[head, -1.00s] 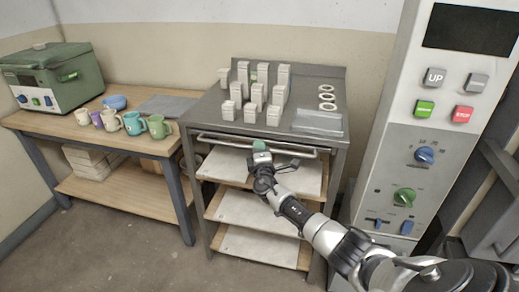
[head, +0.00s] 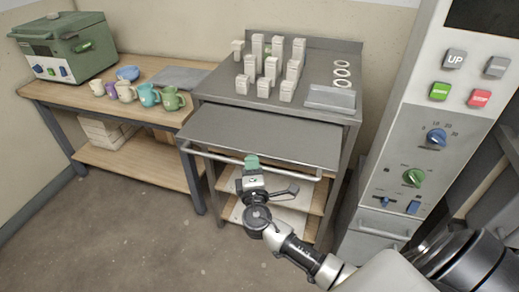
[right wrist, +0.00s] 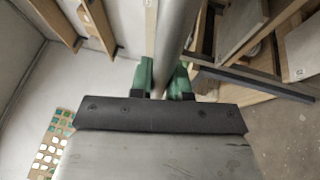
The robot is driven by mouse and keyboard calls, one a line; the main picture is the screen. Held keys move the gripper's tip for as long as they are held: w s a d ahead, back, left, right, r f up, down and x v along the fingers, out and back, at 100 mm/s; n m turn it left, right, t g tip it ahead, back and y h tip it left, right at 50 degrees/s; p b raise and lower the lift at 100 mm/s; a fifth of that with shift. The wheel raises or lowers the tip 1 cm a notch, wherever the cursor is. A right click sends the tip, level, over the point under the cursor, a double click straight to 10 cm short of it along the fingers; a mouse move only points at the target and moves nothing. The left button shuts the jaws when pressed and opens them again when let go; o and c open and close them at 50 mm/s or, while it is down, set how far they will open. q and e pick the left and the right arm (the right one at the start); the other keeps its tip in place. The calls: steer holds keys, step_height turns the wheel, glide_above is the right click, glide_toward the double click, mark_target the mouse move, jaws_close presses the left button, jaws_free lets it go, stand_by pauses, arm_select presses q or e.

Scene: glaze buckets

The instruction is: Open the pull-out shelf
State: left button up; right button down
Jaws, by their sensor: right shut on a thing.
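The pull-out shelf (head: 262,133) is a flat grey metal panel under the top of the metal cart. It stands well out from the cart's front. Its long bar handle (head: 225,161) runs along the front edge. My right gripper (head: 252,162), with green fingertips, is shut on the handle near its middle. In the right wrist view the grey bar (right wrist: 177,35) passes between the green fingers (right wrist: 164,80). My left gripper is not in view.
Lower wooden shelves (head: 285,215) are below. A table (head: 165,115) with mugs and a green box (head: 65,45) is at left; a control panel (head: 420,130) stands at right. The floor in front is open.

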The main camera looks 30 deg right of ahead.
steer(key=shift+s+a, duration=1)
steer(key=shift+a, duration=0.15)
steer(key=c, duration=1.1)
jaws_free()
steer(key=b+v, duration=0.2)
steer(key=v, duration=0.8)
steer(key=shift+s+a+f+b, duration=0.15)
steer(key=shift+s+a+b, duration=0.05)
steer(key=shift+s+b, duration=0.15)
